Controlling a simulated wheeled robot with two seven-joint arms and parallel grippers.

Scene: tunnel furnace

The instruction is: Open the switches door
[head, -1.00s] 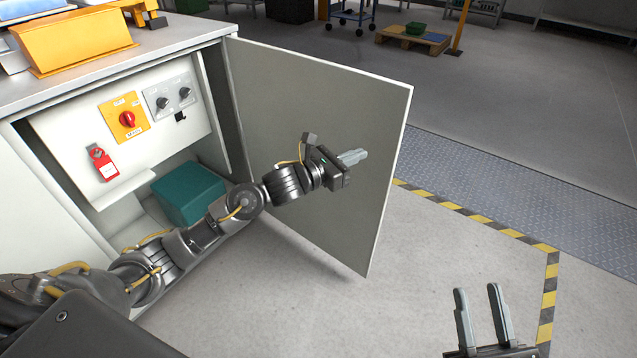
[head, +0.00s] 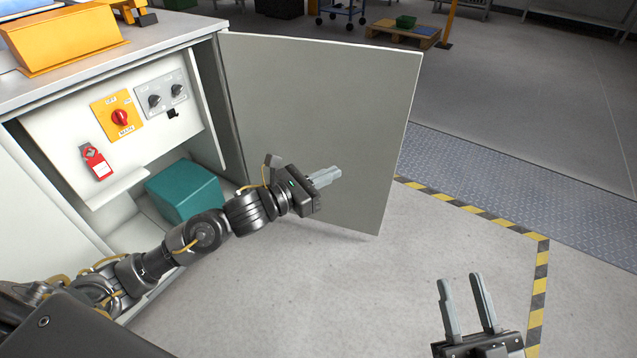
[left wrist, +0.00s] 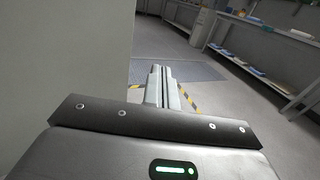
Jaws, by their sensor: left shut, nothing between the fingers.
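The switches door (head: 318,105) is a grey-white panel hinged at the right side of the cabinet opening, and it stands swung wide open. Inside the cabinet show a red rotary switch on a yellow plate (head: 118,116), two dark knobs on a grey plate (head: 165,96) and a red tag (head: 97,162). My left gripper (head: 335,174) is shut and empty, in front of the door's inner face; whether it touches the door is unclear. In the left wrist view the door (left wrist: 65,60) fills the left side beside the fingers (left wrist: 162,85). My right gripper (head: 462,290) is open and empty over the floor.
A teal box (head: 185,190) sits in the cabinet's lower part. A yellow-orange unit (head: 65,40) stands on the cabinet top (head: 170,30). Floor right of the door is clear, with yellow-black striped tape (head: 541,275). A pallet (head: 403,33) lies far back.

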